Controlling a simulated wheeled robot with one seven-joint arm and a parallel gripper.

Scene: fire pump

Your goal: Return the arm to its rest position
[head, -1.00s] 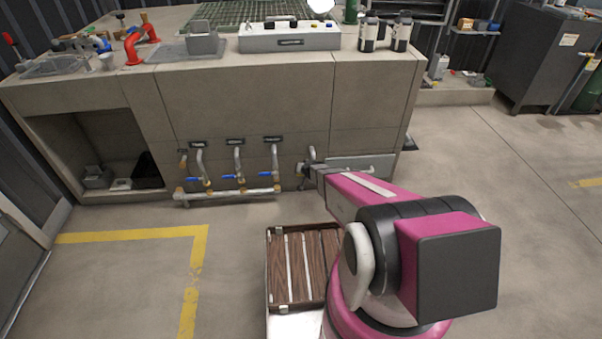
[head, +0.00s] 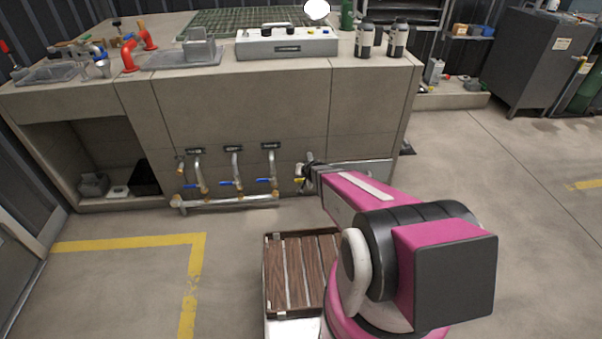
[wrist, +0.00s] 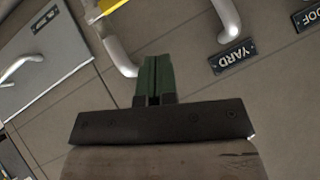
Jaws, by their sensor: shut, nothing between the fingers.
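My gripper shows in the wrist view (wrist: 151,78) as two green fingers pressed together, with nothing between them. Behind the fingertips in that view are a grey pipe (wrist: 118,52) and the tiled front of the bench. In the head view my pink arm reaches forward from the lower right toward the bench front. I cannot tell whether the fingers touch the pipe.
The bench (head: 235,105) stands ahead, with three blue-handled valves (head: 236,184) low on its front. A YARD label (wrist: 234,56) is near the gripper. A wood-slatted deck (head: 293,272) lies beside my arm's base. Open floor (head: 500,240) is at right.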

